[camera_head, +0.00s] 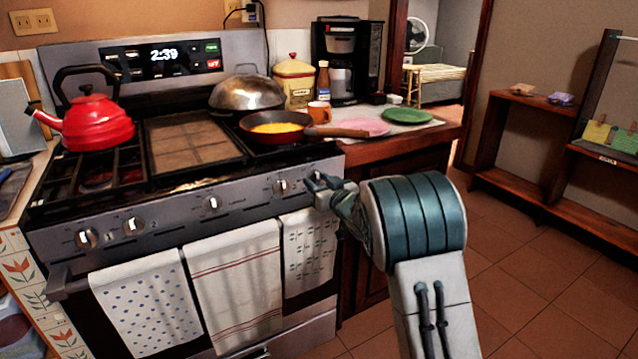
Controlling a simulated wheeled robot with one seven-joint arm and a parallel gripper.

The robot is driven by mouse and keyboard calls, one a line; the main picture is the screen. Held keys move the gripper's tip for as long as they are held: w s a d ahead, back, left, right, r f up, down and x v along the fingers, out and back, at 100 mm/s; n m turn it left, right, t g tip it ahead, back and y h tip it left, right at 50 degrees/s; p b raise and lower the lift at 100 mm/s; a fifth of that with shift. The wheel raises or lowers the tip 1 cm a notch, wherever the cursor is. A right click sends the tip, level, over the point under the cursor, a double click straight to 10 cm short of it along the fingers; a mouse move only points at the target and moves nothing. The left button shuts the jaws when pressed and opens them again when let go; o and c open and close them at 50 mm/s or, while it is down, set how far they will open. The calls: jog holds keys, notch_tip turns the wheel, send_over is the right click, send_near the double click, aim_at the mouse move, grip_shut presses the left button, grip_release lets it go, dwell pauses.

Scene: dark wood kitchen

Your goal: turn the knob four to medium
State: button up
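The stove's front panel (175,213) carries a row of round metal knobs. From the left they are a first knob (87,238), a second knob (133,226), a third knob (212,203) and a fourth knob (280,187). My gripper (314,182) is at the right end of the panel, just right of the fourth knob. It covers that part of the panel, so any further knob there is hidden. I cannot tell whether it touches the panel or whether its fingers are open or shut. The knob markings are too small to read.
A red kettle (92,122) stands on the left burner, and a pan (262,135) with yellow food on the right, its handle reaching over the counter. Towels (235,275) hang below the knobs. Tiled floor (530,270) is free at the right.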

jog(key=shift+f+n+b, duration=0.1)
jog(key=shift+n+b, duration=0.2)
jog(key=shift+b, duration=0.15)
jog(key=shift+c, duration=0.2)
jog(key=shift+f+n+b, duration=0.15)
jog(key=shift+n+b, duration=0.75)
jog(key=shift+b, duration=0.2)
jog(key=n+b, duration=1)
jog(key=shift+n, duration=0.4)
jog(key=shift+n+b, duration=1.7)
jog(key=shift+n, duration=0.6)
jog(key=shift+a, duration=0.1)
jog(key=o, duration=1)
jog(key=shift+c, duration=0.2)
